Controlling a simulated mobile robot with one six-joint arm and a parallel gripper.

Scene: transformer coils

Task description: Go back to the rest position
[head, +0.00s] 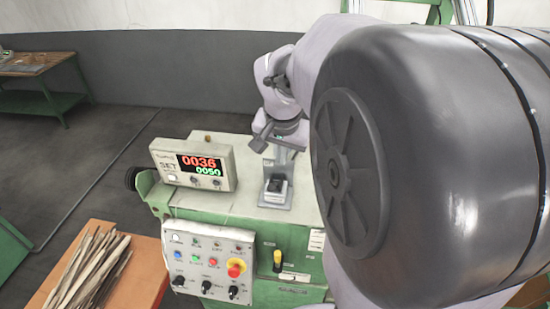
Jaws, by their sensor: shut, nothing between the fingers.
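My gripper (260,140) is small in the head view, at the far end of my pale arm. It is over the top of the green machine (225,148), just above and left of a small grey bracket (278,200). Its fingers look closed and I see nothing held in them. The gap between the gripper and the bracket is hard to judge. A large dark grey joint of my own arm fills the right side and hides what lies behind it.
A counter box (195,162) reading 0036 and 0050 sits on the machine. Below it is a control panel (208,262) with a red knob (236,267). Wooden strips (85,270) lie on an orange-brown table (140,265). A green-legged bench (40,64) stands far left, with open floor between.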

